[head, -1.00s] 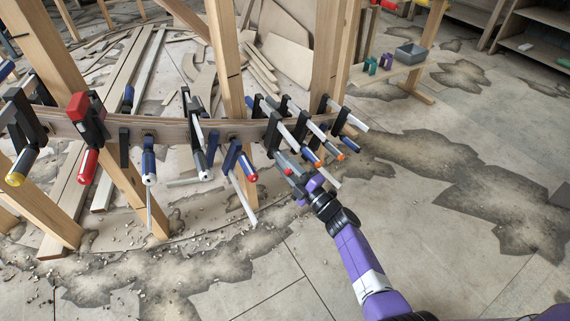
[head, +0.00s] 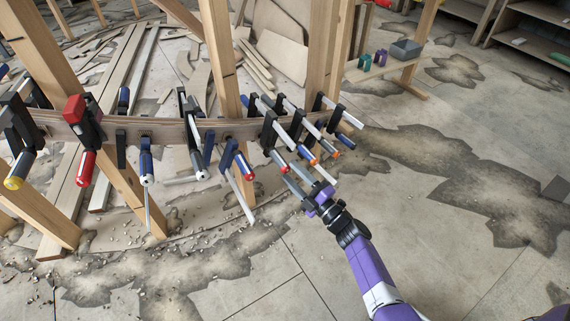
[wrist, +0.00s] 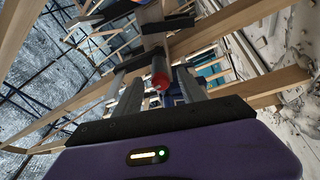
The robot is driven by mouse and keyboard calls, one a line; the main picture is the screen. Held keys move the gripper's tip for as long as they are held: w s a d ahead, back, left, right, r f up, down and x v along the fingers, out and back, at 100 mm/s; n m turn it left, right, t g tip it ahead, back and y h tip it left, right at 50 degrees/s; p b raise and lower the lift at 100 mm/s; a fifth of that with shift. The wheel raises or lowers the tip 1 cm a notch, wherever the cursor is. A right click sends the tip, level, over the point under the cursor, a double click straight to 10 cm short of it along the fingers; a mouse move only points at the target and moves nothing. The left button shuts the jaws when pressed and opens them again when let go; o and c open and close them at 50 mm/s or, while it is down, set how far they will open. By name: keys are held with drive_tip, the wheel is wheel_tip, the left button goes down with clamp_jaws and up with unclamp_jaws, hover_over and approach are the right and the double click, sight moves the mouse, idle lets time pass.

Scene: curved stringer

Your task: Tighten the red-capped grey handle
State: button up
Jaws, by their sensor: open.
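The red-capped grey handle (head: 281,161) points down from a dark clamp on the curved wooden stringer, right of the middle in the head view. In the wrist view its red cap (wrist: 160,80) faces the camera, between my two grey fingers. The handle's body is mostly hidden behind the cap there. My gripper (head: 295,177) is open, with its fingers reaching toward the handle from the lower right. I see a gap on each side of the cap, and cannot tell that either finger touches it.
The stringer (head: 68,129) carries several other clamps. A blue handle with a red cap (head: 243,165) hangs to the left. Orange-capped handles (head: 311,159) hang close on the right. Wooden posts (head: 219,60) stand behind. The patched floor (head: 440,260) at right is open.

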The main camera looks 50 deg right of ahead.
drive_tip(key=shift+v, duration=1.1)
drive_tip(key=shift+s, duration=0.1)
drive_tip(key=a+v, duration=0.1)
drive_tip(key=v, duration=0.5)
drive_tip(key=shift+s, duration=0.25)
drive_tip(key=shift+r, duration=0.15)
